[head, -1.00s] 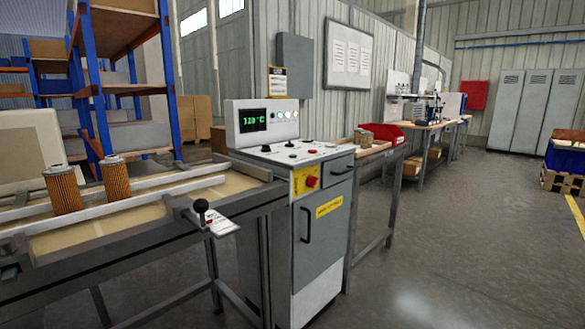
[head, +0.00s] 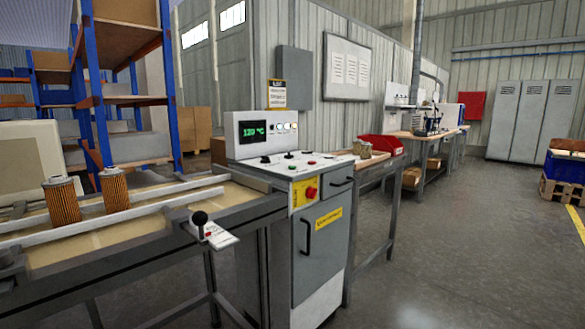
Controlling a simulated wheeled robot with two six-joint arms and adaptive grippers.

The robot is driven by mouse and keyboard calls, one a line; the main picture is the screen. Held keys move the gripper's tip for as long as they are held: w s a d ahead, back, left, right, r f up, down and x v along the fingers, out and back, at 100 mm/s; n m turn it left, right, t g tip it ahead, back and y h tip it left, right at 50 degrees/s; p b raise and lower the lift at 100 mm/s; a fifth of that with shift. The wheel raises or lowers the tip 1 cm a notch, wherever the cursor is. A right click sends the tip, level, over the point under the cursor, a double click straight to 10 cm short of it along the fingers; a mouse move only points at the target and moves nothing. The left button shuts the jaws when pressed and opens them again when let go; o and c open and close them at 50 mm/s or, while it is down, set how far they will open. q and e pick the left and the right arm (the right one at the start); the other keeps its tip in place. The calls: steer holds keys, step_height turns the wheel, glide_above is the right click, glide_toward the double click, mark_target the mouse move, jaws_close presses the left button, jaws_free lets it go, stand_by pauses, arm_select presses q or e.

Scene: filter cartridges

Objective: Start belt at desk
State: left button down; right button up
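The control desk (head: 322,252) is a grey and white cabinet right of the picture's middle. Its raised panel (head: 240,127) has a green display reading about 120 °C and a row of small lights. Its flat top carries small buttons and black knobs (head: 291,154). A red button (head: 311,192) sits on a yellow plate on its front. The belt (head: 115,238) runs in from the left to the desk, with two orange pleated filter cartridges (head: 115,190) upright between its rails. A black-knobbed lever (head: 199,219) stands at the belt's near edge. Neither gripper is in view.
A workbench with a red bin (head: 381,145) stands just behind the desk on the right. Blue shelving (head: 172,90) rises behind the belt. The grey floor (head: 450,250) at the right is open, with a pallet and blue crate (head: 562,178) at the far right.

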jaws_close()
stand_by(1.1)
